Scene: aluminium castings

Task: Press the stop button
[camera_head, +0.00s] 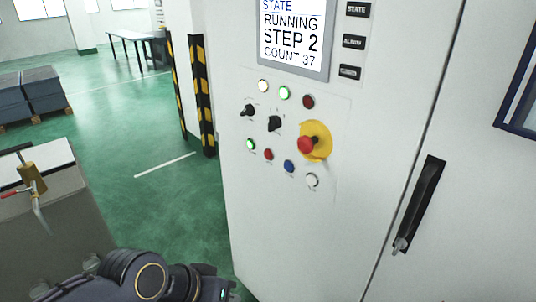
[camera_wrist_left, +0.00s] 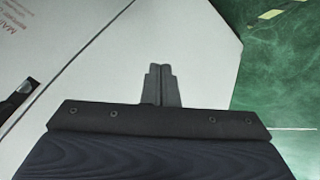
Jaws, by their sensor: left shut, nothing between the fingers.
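A white control cabinet (camera_head: 270,210) carries a panel of buttons. A small red button (camera_head: 268,154) sits in the lower row, between a lit green button (camera_head: 250,144) and a blue button (camera_head: 289,166). A red mushroom button (camera_head: 306,145) stands out from a yellow round plate (camera_head: 320,135) to the upper right. The labels by the buttons are too small to read. My left arm comes in low at the bottom of the head view, below the panel and apart from it. In the left wrist view my left gripper (camera_wrist_left: 160,70) is shut and empty, with pale cabinet surface behind it.
A display (camera_head: 293,38) reads RUNNING, STEP 2, COUNT 37. Two black selector knobs (camera_head: 274,123) stick out above the lower buttons. A black door handle (camera_head: 420,203) is at right. A grey unit (camera_head: 50,230) stands at left, with green floor (camera_head: 150,190) between.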

